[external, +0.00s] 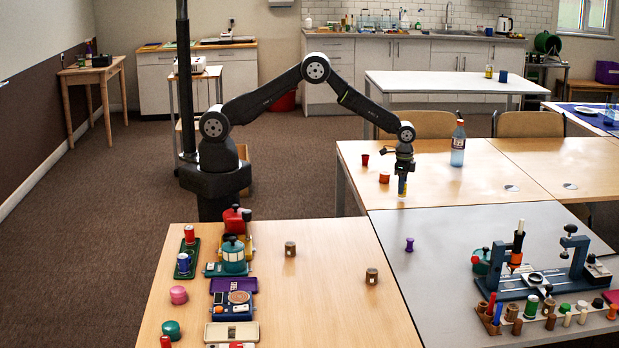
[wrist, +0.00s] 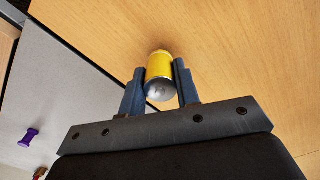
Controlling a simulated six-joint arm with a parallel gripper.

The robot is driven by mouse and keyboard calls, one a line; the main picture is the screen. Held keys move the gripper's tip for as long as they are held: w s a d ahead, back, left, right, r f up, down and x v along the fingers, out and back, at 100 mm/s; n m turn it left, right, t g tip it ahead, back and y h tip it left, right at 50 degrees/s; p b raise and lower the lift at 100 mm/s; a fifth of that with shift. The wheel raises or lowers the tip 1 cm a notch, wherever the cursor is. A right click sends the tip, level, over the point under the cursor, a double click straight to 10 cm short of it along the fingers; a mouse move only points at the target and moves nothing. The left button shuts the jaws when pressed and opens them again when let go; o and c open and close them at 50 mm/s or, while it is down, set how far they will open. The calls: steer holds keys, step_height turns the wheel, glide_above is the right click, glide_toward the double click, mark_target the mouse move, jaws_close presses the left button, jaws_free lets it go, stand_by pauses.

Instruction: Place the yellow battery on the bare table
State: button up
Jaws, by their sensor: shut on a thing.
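The yellow battery (wrist: 160,66) is held between the two fingers of my gripper (wrist: 159,85) in the wrist view, with its grey metal end towards the camera. In the external view my gripper (external: 402,176) points down over the wooden table (external: 470,185) at the back, near that table's front edge. The battery (external: 402,187) shows there as a small yellow piece under the fingers. I cannot tell whether its lower end touches the table.
A red cup (external: 365,159) and an orange cup (external: 384,177) stand left of my gripper. A clear bottle (external: 458,144) stands to the right. A purple spool (external: 409,244) is on the grey table in front.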

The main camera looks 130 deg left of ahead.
steer(key=shift+f, duration=0.5)
steer(key=shift+f, duration=0.15)
steer(key=o, duration=1)
steer(key=shift+o, duration=0.2)
step_height(320, 180, up, 12)
steer(key=shift+r, duration=0.15)
